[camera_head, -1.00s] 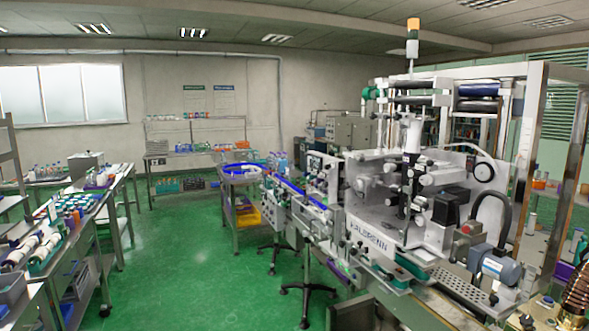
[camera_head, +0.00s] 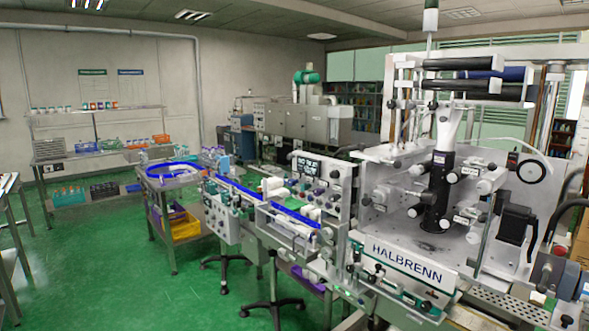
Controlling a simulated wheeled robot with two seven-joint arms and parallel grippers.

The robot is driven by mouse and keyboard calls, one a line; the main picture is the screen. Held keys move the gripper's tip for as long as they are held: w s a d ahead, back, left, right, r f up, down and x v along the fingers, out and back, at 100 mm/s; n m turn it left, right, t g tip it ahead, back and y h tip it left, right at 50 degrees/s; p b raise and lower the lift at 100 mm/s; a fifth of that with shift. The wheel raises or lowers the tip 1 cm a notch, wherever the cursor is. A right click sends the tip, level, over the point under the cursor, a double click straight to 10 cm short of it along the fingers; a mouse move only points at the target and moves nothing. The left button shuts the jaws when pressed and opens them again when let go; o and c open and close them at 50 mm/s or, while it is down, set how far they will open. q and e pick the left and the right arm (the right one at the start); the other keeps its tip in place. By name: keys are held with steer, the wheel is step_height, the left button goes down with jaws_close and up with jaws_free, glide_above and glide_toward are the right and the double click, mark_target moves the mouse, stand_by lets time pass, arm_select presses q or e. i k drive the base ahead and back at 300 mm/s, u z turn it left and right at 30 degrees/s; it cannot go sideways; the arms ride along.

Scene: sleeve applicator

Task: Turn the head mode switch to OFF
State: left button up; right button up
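The sleeve applicator (camera_head: 405,259), a pale machine lettered HALBRENN, fills the right of the head view. A black cylindrical head (camera_head: 438,190) stands upright at its middle under a white cone. Control panels with knobs and small buttons show on the conveyor section: one with a display (camera_head: 322,182) and one lower at the left (camera_head: 222,217). I cannot tell which control is the head mode switch; it is too small or hidden. Neither of my grippers is in view.
A blue-edged conveyor (camera_head: 262,196) runs left from the machine to a round blue-rimmed table (camera_head: 172,172). Support stands with black feet (camera_head: 272,306) reach the floor below it. Open green floor (camera_head: 110,270) lies at the left. A shelf rack (camera_head: 95,150) stands at the back wall.

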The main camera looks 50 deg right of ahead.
mark_target(335, 174)
steer(key=z, duration=0.65)
steer(key=i, duration=1.35)
steer(key=z, duration=1.3)
